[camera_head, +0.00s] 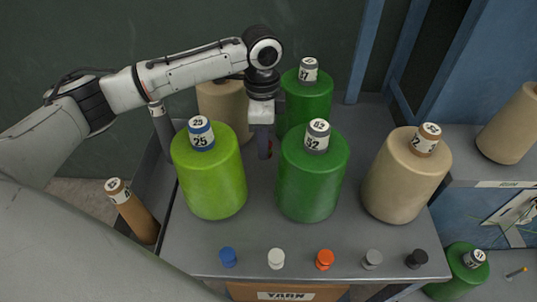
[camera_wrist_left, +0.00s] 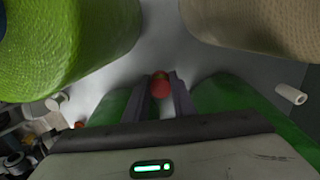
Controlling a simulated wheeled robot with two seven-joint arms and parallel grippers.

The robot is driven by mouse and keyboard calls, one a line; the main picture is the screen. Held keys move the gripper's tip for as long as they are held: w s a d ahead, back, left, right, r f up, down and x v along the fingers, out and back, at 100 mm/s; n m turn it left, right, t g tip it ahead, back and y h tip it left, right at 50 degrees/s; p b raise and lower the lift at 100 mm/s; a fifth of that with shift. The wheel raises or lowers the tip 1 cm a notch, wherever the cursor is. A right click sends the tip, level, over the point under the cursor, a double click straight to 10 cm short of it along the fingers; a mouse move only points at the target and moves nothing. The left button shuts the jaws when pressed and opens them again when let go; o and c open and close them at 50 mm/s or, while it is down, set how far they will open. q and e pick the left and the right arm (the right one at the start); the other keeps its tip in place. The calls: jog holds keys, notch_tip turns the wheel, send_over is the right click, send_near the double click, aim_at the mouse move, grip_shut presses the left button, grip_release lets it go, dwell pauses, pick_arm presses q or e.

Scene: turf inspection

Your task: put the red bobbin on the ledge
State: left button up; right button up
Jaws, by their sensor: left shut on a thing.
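My left gripper (camera_head: 265,152) reaches down between the large yarn cones over the grey table. It is shut on the red bobbin (camera_wrist_left: 160,85), which sits between the two fingertips in the left wrist view. Whether the bobbin touches the table is hard to tell. Small blue (camera_head: 228,257), white (camera_head: 276,258), orange (camera_head: 325,259), grey (camera_head: 372,259) and black (camera_head: 416,258) bobbins stand in a row along the table's front strip. I cannot tell which surface is the ledge. My right gripper is not in view.
A light green cone (camera_head: 212,178) stands left of my gripper, a dark green cone (camera_head: 312,180) right of it. Another dark green cone (camera_head: 307,102) and a beige one (camera_head: 223,103) stand behind. A beige cone (camera_head: 403,180) stands further right. The front strip has gaps between bobbins.

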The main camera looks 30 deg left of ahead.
pick_arm(q)
jog(key=shift+f, duration=2.4)
jog(key=o, duration=1)
jog(key=shift+f, duration=0.1)
